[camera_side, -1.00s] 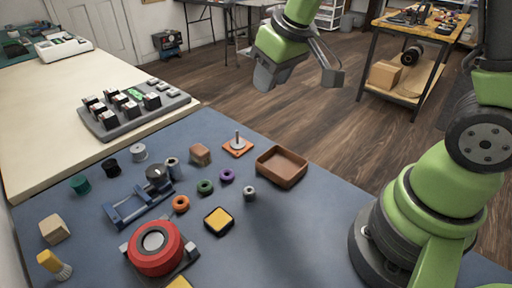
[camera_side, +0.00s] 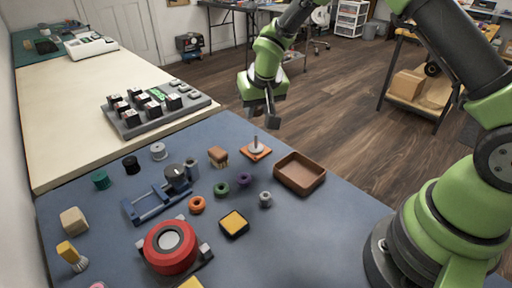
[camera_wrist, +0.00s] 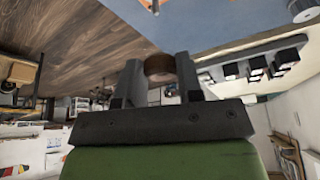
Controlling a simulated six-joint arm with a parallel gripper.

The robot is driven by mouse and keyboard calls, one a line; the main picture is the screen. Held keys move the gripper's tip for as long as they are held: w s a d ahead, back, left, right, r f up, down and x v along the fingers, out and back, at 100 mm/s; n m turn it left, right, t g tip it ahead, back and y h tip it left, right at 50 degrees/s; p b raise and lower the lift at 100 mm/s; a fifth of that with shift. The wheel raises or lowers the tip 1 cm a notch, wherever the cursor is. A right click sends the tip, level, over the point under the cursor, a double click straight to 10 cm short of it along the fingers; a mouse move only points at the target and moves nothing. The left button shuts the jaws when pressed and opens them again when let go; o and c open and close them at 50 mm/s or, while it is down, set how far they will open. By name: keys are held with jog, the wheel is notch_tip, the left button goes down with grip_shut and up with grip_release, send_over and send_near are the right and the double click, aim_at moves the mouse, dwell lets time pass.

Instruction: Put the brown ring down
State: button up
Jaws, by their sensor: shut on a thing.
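The brown ring (camera_wrist: 160,68) is between the two dark fingers of my gripper (camera_wrist: 158,72) in the wrist view, and the fingers are shut on it. In the side view my gripper (camera_side: 259,108) hangs just beyond the far edge of the blue mat, above and behind the orange square base with a pale upright peg (camera_side: 256,148). I cannot make out the ring in the side view. Purple (camera_side: 243,180), green (camera_side: 221,189) and orange (camera_side: 197,205) rings lie on the mat.
A brown open tray (camera_side: 300,187) is right of the peg base. A brown block (camera_side: 217,154), a blue fixture (camera_side: 150,205), a red round device (camera_side: 170,247) and a yellow-topped pad (camera_side: 234,223) stand on the blue mat (camera_side: 300,245). The mat's right front is clear.

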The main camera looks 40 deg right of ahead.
aim_at(257, 146)
jog(key=shift+f, duration=4.8)
jog(key=shift+f, duration=0.1)
jog(key=shift+f, duration=0.1)
jog(key=o, duration=0.9)
